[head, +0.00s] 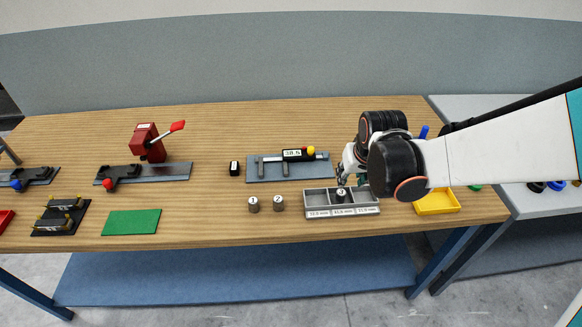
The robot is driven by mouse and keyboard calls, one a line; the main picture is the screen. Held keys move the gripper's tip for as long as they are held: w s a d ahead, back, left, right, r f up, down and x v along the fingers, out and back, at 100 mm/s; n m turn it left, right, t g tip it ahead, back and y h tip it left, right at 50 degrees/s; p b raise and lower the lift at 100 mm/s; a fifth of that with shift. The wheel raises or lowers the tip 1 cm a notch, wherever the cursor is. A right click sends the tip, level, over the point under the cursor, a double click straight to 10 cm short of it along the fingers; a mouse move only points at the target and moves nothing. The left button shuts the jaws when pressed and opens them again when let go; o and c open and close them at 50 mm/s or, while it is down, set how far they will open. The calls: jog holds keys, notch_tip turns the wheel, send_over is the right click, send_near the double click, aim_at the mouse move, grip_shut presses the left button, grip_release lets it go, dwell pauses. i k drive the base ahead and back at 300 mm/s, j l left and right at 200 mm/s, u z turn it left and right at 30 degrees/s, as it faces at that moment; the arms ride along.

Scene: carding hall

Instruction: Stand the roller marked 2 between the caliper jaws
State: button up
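The roller marked 2 (278,204) stands upright on the wooden table, just right of the roller marked 1 (253,205). The caliper (296,154) lies on a grey plate (303,174) behind them, its jaws (273,168) pointing towards the front with an empty gap between. A roller marked 3 (341,195) is in the middle compartment of a grey tray (319,214) with labels on its front. My gripper (344,181) is low over that compartment, at or just above roller 3. Its fingers are small and partly hidden by my arm, so I cannot tell whether it grips anything.
A yellow tray (437,202) is on the right, partly behind my arm. A green mat (131,222), a red lever device (148,142) and black fixtures (62,214) are on the left. The table's front middle is mostly clear.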

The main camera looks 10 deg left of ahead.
aim_at(278, 200)
jog(key=k+j+u, duration=0.15)
jog(key=j, duration=0.5)
jog(key=j+u, duration=0.15)
jog(key=j, duration=0.5)
jog(key=k+j+u, duration=0.15)
jog(key=j, duration=0.55)
